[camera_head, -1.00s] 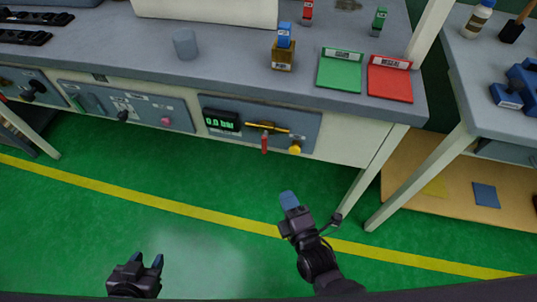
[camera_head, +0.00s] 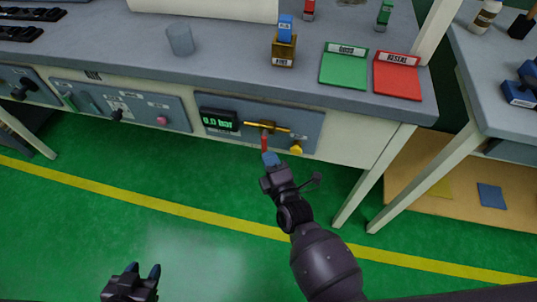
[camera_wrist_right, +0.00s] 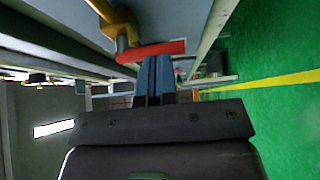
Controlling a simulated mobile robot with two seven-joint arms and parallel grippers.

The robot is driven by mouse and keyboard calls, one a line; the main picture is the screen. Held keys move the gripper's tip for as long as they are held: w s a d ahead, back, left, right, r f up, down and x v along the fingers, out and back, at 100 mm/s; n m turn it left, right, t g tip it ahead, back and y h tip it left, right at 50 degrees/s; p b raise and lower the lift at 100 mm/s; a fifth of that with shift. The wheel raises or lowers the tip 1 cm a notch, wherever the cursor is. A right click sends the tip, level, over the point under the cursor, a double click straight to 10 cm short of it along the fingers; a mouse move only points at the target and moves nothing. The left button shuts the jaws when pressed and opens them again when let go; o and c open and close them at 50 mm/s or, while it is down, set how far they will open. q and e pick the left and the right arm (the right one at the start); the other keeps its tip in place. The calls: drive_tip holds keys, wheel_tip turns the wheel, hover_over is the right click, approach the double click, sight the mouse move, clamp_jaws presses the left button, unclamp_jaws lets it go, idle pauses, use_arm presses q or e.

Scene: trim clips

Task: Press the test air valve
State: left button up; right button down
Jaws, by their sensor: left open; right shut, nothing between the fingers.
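The air valve's red lever (camera_head: 264,143) hangs down from a brass pipe (camera_head: 267,126) on the bench's front panel. A display beside it (camera_head: 219,120) reads 0.0 bar. My right gripper (camera_head: 270,158) is shut and empty, its blue fingertips just below the red lever. In the right wrist view the shut fingers (camera_wrist_right: 156,75) point at the red lever (camera_wrist_right: 151,52), with the brass fitting (camera_wrist_right: 117,25) beyond; whether they touch cannot be told. A yellow knob (camera_head: 296,149) sits right of the lever. My left gripper (camera_head: 143,273) is open and empty, low at the left over the floor.
A green tray (camera_head: 344,68) and a red tray (camera_head: 398,78) lie on the bench top, near a brass block with a blue top (camera_head: 284,46) and a grey cup (camera_head: 180,40). A bench leg (camera_head: 370,185) stands right of my right arm. The floor ahead is clear.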

drive_tip(key=shift+w+a, duration=0.15)
drive_tip(key=shift+w, duration=0.35)
drive_tip(key=shift+a+f+m, duration=0.1)
drive_tip(key=shift+f+m, duration=0.05)
drive_tip(key=shift+m, duration=0.15)
